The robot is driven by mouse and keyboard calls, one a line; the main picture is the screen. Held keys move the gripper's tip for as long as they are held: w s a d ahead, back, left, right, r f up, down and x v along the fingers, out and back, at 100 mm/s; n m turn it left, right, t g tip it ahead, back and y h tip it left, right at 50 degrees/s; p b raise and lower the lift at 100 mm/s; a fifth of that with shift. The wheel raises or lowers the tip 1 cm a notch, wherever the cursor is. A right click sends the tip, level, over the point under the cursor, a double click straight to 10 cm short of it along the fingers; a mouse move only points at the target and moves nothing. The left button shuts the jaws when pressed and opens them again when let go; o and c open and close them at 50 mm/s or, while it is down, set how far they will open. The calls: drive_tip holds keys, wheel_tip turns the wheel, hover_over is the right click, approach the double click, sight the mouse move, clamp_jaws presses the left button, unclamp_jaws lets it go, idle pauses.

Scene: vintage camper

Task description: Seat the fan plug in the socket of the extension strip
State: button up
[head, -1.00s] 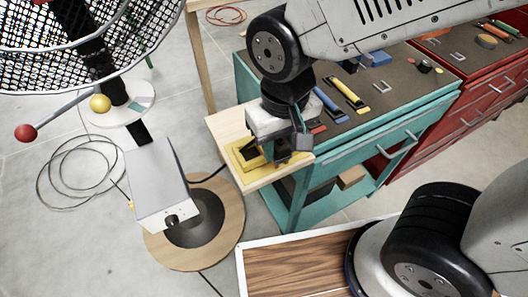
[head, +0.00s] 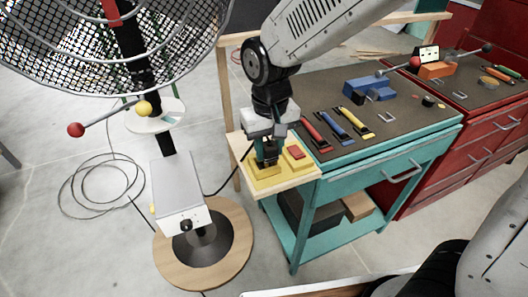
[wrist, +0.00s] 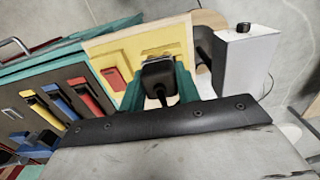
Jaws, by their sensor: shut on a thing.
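The yellow extension strip (head: 290,170) lies on a small wooden shelf at the teal bench's left end. It has a red switch (head: 297,153), and it also shows in the wrist view (wrist: 140,45). My gripper (head: 267,158) points down at the strip's left part. In the wrist view its teal fingers (wrist: 160,88) are shut on the black fan plug (wrist: 158,74), whose cord runs toward the camera. The plug is over the socket area, but its face and the socket holes are hidden, so I cannot tell how deep it sits.
The fan's grey box (head: 178,190) stands on a round wooden base (head: 240,250) left of the shelf, below the fan cage (head: 100,45). Red, blue and yellow tools lie on the teal bench (head: 390,105). A red cabinet (head: 470,130) stands to the right. A loose cable (head: 75,200) lies on the floor.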

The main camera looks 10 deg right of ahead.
drive_tip(key=shift+w+a+f, duration=0.1)
drive_tip(key=shift+w+a, duration=0.1)
drive_tip(key=shift+w, duration=0.4)
drive_tip(key=shift+w+a+f, duration=0.1)
drive_tip(key=shift+w+a, duration=0.1)
drive_tip(key=shift+w, duration=0.35)
drive_tip(key=shift+f, duration=1.65)
drive_tip(key=o, duration=1)
drive_tip(key=shift+f, duration=0.15)
wheel_tip(320, 180, up, 12)
drive_tip(key=shift+r, duration=0.2)
